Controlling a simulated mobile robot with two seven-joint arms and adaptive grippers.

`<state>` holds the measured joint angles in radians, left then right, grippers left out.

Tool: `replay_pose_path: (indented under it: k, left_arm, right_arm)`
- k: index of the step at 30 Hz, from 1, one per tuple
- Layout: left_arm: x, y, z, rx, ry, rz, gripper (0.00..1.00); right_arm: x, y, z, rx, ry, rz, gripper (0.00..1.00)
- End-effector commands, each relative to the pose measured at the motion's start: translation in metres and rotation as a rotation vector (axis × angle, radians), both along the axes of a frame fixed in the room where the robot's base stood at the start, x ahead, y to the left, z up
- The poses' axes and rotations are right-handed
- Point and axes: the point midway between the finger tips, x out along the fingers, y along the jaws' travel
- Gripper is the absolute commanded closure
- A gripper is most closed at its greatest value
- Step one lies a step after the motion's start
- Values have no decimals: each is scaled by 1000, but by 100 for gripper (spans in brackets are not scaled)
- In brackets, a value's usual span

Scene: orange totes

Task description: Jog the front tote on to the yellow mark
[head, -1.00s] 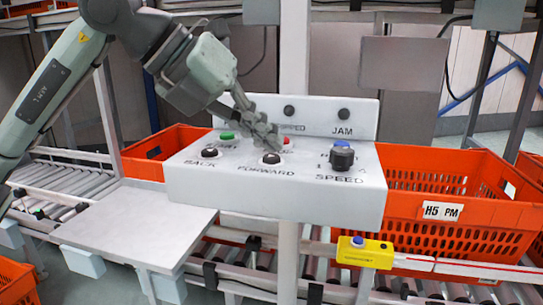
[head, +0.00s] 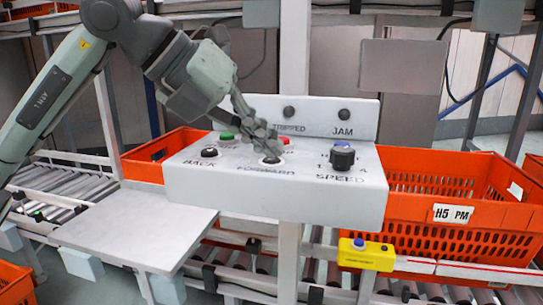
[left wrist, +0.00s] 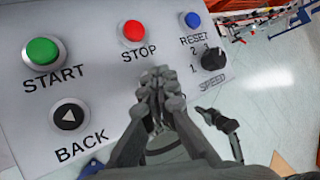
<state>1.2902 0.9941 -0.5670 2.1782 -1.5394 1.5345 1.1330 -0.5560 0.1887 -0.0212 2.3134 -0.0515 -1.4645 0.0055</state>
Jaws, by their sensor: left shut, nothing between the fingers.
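The front tote (head: 485,244) is orange, carries an "H5 PM" label (head: 452,214), and sits on the roller conveyor at the right, partly behind the white control panel (head: 215,186). My left gripper (head: 268,151) is shut and empty, its fingertips down at the FORWARD button (head: 271,161), which they mostly cover. In the left wrist view the shut fingers (left wrist: 160,80) hide that button, between BACK (left wrist: 69,116) and the SPEED knob (left wrist: 213,59). A yellow block (head: 366,259) with a blue button is on the conveyor's front rail; I make out no separate yellow mark.
START (left wrist: 42,51), STOP (left wrist: 133,31) and RESET (left wrist: 192,20) buttons are close around the fingers. Another orange tote (head: 145,165) is behind the panel at left. A grey plate (head: 140,228) lies in front.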

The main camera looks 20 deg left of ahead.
Motion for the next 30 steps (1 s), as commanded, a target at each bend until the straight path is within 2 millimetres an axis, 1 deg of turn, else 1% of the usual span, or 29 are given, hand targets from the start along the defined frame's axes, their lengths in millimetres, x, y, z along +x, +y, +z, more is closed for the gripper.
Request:
replay_pose_path:
  k: [5,15,26,30]
  left_arm:
    - [0,0,0,1,3,-1,100]
    - [0,0,17,1,2,-1,100]
    - [0,0,18,0,1,-1,100]
    - [0,0,27,0,1,-1,100]
  right_arm:
    - [0,0,1,0,0,0,100]
    - [0,0,15,0,0,0,100]
    - [0,0,15,0,0,0,100]
    - [0,0,23,0,0,0,100]
